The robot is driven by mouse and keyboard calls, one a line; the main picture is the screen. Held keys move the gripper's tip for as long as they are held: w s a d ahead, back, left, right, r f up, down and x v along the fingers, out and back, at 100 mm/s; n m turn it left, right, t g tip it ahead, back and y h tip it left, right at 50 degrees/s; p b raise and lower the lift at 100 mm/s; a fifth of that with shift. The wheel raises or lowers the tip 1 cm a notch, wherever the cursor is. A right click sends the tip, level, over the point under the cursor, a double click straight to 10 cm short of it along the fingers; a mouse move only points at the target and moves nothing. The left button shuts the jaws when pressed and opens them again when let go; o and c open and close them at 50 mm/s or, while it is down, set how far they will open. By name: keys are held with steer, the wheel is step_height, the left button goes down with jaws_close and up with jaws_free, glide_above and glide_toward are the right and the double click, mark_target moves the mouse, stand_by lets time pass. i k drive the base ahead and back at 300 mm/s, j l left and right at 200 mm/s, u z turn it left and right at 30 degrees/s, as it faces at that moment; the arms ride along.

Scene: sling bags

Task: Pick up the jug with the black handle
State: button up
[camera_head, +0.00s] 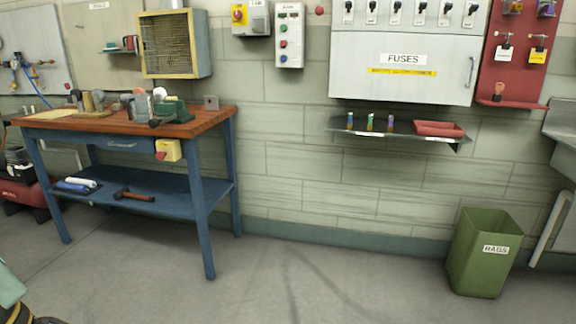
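The blue-framed workbench (215,117) with a brown wooden top stands at the left against the wall. A cluster of small things stands on its top. Among them is a pale grey, upright, jug-like thing (141,104), partly covered by a green machine or vise (172,110) beside it. I cannot make out a black handle for certain at this size. My gripper does not show clearly. Only a pale green and dark shape with a yellow stripe shows at the lower left edge, and I cannot tell what it is.
A hammer (134,194) lies on the bench's lower shelf. A yellow box (168,150) hangs on its front. A wall shelf (362,131) holds small bottles and a red tray (438,129). A green bin (482,254) stands at the right. The middle floor is clear.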

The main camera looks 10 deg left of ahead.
mark_target(140, 103)
steer(key=i+j+z, duration=0.15)
steer(key=j, duration=0.2)
steer(key=i+j+z, duration=0.15)
steer(key=j, duration=0.25)
steer(key=j+z, duration=0.2)
steer(key=j, duration=0.2)
steer(key=i+j, duration=0.1)
steer(key=j, duration=0.3)
steer(key=i+j+z, duration=0.15)
steer(key=j, duration=0.65)
steer(key=i+j, duration=0.1)
steer(key=j, duration=0.65)
steer(key=i+j, duration=0.1)
steer(key=j, duration=0.6)
steer(key=i+j+z, duration=0.1)
steer(key=j, duration=0.65)
steer(key=i+j, duration=0.1)
steer(key=j, duration=0.65)
